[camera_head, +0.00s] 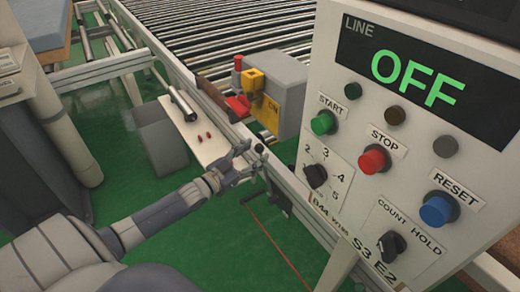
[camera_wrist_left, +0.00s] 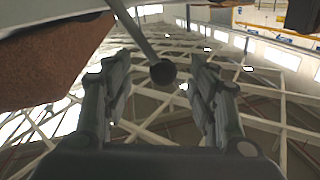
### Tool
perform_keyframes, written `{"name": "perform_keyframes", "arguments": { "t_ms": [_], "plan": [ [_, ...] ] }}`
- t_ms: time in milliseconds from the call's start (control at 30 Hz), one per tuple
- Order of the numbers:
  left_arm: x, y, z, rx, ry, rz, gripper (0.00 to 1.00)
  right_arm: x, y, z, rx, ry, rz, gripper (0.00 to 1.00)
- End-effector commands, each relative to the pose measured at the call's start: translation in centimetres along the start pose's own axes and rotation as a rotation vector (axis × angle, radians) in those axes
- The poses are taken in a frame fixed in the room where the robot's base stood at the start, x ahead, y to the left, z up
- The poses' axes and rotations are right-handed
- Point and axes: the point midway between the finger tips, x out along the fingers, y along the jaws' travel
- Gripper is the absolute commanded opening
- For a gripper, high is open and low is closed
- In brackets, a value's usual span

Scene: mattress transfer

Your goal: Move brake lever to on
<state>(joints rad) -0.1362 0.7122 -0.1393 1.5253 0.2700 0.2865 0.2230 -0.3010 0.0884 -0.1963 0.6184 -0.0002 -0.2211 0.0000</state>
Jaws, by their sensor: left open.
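My left gripper (camera_head: 250,161) reaches in from the left in the head view, beside the conveyor's near rail. It is open. In the left wrist view a thin rod with a dark ball knob (camera_wrist_left: 163,72), which looks like the brake lever, hangs down between the spread fingers. No finger visibly touches the knob. In the head view the knob is small beside the fingertips and hard to make out. My right gripper is not in view.
A control panel (camera_head: 420,130) fills the right side, its display reading OFF. The roller conveyor (camera_head: 215,35) runs behind. A white shelf (camera_head: 200,143) with small red pieces and a grey bin (camera_head: 160,140) lie left of the gripper. Green floor (camera_head: 200,245) is open below.

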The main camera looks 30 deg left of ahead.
Motion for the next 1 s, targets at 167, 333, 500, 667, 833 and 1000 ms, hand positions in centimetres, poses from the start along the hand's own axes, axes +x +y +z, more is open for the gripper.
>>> {"name": "perform_keyframes", "arguments": {
  "t_ms": [167,333,500,667,833,1000],
  "plan": [
    [2.1,0.0,0.0,0.001,0.001,0.0,0.53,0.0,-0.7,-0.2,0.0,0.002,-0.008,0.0],
    [3.1,0.0,0.0,0.002,0.0,0.0,0.53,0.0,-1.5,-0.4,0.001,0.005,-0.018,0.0],
    [3.4,0.0,0.0,0.002,0.0,0.001,0.53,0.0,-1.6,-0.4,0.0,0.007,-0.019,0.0],
    [3.4,0.0,0.0,0.002,-0.001,0.0,0.53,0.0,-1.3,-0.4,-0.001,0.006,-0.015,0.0],
    [3.4,0.0,0.0,0.001,-0.001,0.0,0.21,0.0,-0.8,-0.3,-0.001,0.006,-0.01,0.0],
    [3.4,0.0,0.0,0.004,-0.001,0.0,0.0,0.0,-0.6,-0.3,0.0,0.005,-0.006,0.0]
  ]
}}
